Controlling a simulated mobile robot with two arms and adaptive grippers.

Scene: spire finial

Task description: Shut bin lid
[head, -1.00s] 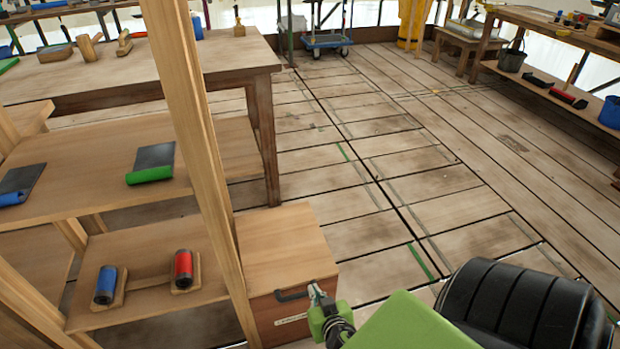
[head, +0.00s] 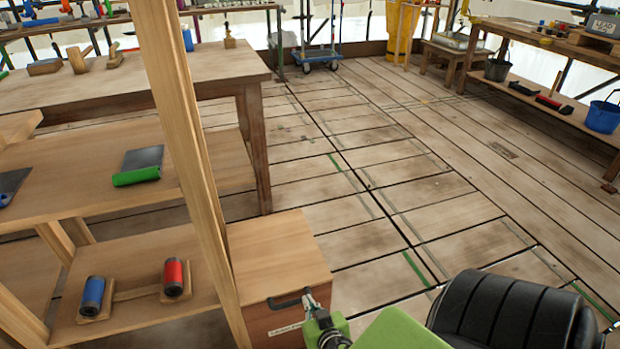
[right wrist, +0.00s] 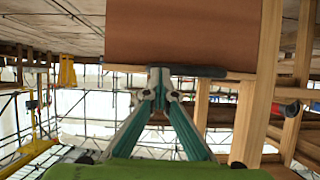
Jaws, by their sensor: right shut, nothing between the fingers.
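The wooden bin (head: 272,325) stands at the lower middle of the head view, beside the shelf post. Its pale lid (head: 275,250) lies flat on top and looks closed. A dark handle (head: 285,301) is at the lid's front edge, and it also shows in the right wrist view (right wrist: 205,71). My right gripper (head: 308,298) is shut and empty, with its tips at the right end of the handle. In the right wrist view its tips (right wrist: 159,72) are close to the handle and the brown bin face; contact is unclear. My left gripper is out of view.
An open shelf unit (head: 90,210) with a wooden post (head: 185,130) stands left of the bin. It holds a red roller (head: 174,278) and a blue one (head: 92,296). A workbench (head: 130,85) is behind. The plank floor (head: 390,190) to the right is clear.

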